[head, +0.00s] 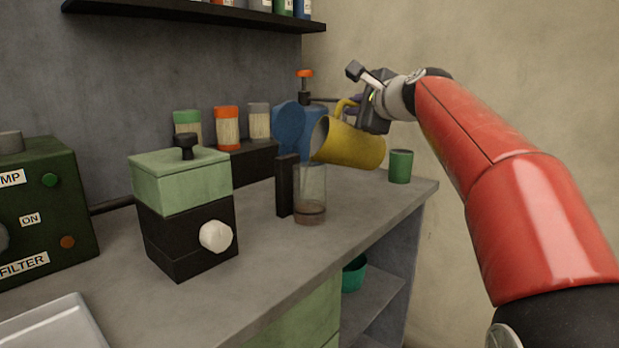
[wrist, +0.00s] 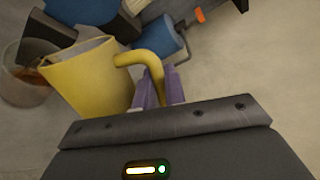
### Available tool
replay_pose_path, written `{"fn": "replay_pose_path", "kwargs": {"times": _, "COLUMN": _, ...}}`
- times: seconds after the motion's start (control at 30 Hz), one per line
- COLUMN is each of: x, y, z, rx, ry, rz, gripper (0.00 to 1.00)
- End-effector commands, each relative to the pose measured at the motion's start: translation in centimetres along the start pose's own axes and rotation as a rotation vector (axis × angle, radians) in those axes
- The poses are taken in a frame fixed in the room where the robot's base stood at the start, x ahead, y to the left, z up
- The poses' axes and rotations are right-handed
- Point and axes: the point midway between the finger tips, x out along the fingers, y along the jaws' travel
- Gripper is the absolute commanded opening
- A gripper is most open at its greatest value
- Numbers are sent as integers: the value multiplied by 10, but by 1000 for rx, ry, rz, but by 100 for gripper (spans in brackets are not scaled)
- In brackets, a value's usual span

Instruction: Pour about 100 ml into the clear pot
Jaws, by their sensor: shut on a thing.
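A yellow jug (head: 352,146) is tilted to the left, its mouth over the clear pot (head: 310,191). My gripper (head: 360,106) is shut on the jug's handle, above and right of the pot. The clear pot stands on the counter with a dark handle (head: 286,185) on its left and a shallow layer of brownish liquid at the bottom. In the wrist view the jug (wrist: 90,80) hangs from the purple fingers of my gripper (wrist: 160,88), and the clear pot (wrist: 28,85) is at the left, partly hidden by the jug. I cannot make out a stream.
A green and black grinder-like box (head: 183,205) with a white knob stands left of the pot. A blue device (head: 290,125) is behind it. A green cup (head: 400,166) stands near the counter's right end. Jars with coloured lids (head: 227,128) line the back. The counter front is clear.

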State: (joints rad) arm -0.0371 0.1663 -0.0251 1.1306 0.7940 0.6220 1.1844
Motion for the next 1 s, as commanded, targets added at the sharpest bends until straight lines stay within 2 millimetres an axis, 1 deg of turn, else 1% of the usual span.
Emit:
{"fn": "replay_pose_path", "kwargs": {"times": 0.03, "x": -4, "y": -11, "z": -3, "rx": 59, "ry": -9, "rz": -6, "gripper": 0}}
{"fn": "replay_pose_path", "kwargs": {"times": 0.07, "x": -4, "y": -13, "z": -6, "rx": 97, "ry": -17, "rz": -6, "gripper": 0}}
{"fn": "replay_pose_path", "kwargs": {"times": 0.1, "x": -2, "y": -2, "z": -15, "rx": 154, "ry": -28, "rz": -5, "gripper": 0}}
{"fn": "replay_pose_path", "kwargs": {"times": 0.17, "x": -1, "y": 5, "z": -24, "rx": 236, "ry": -45, "rz": -7, "gripper": 0}}
{"fn": "replay_pose_path", "kwargs": {"times": 0.27, "x": -1, "y": 0, "z": -25, "rx": 319, "ry": -64, "rz": -8, "gripper": 0}}
{"fn": "replay_pose_path", "kwargs": {"times": 1.0, "x": -1, "y": 1, "z": -24, "rx": 314, "ry": -64, "rz": -8, "gripper": 0}}
